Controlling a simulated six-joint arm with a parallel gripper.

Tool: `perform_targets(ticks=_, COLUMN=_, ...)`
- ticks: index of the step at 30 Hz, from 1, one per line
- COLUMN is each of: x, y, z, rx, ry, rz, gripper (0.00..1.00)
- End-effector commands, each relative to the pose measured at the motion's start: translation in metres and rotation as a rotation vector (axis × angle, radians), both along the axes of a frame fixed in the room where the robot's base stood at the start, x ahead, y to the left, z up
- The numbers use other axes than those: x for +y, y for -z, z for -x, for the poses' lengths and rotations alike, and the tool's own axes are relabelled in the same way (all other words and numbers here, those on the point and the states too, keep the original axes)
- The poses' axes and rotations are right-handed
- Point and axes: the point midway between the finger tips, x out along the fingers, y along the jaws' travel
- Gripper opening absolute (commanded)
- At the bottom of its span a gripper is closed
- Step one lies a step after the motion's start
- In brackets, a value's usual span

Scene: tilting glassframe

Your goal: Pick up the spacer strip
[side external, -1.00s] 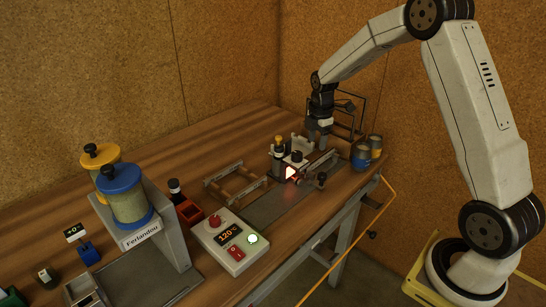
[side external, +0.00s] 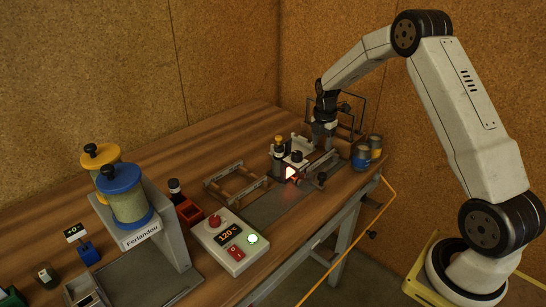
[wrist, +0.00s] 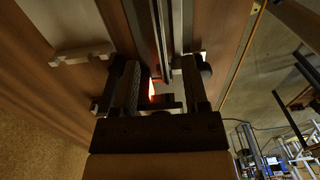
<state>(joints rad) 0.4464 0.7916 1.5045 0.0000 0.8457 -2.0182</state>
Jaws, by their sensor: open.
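My gripper (side external: 322,142) is low over the back right part of the table, just behind the press-like fixture (side external: 292,160). In the wrist view my gripper (wrist: 160,75) shows two dark ridged fingers set wide apart, with nothing clamped between them. A long narrow metal bar (wrist: 164,35) runs up the picture between the fingers. A red-orange glow (wrist: 152,92) shows beside it, near the left finger. I cannot tell for sure which piece is the spacer strip; it may be this bar or be hidden by the gripper.
A wooden frame (side external: 237,183) lies left of the fixture. Two small cans (side external: 362,157) stand close on the right, near the table edge. A dark wire rack (side external: 350,110) stands behind my gripper. The control box (side external: 229,242) reads 120.

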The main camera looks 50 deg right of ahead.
Motion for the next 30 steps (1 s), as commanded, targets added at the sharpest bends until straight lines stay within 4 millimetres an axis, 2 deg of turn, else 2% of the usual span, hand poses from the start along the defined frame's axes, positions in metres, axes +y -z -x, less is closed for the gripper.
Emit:
perform_targets(ticks=8, x=0.000, y=0.005, z=0.000, rx=0.001, ry=0.000, rz=0.000, gripper=0.57)
perform_targets(ticks=21, x=0.000, y=0.049, z=0.001, rx=0.001, ry=0.001, rz=-0.001, gripper=0.57)
perform_targets(ticks=30, x=0.000, y=0.053, z=0.000, rx=-0.001, ry=0.000, rz=0.000, gripper=0.57)
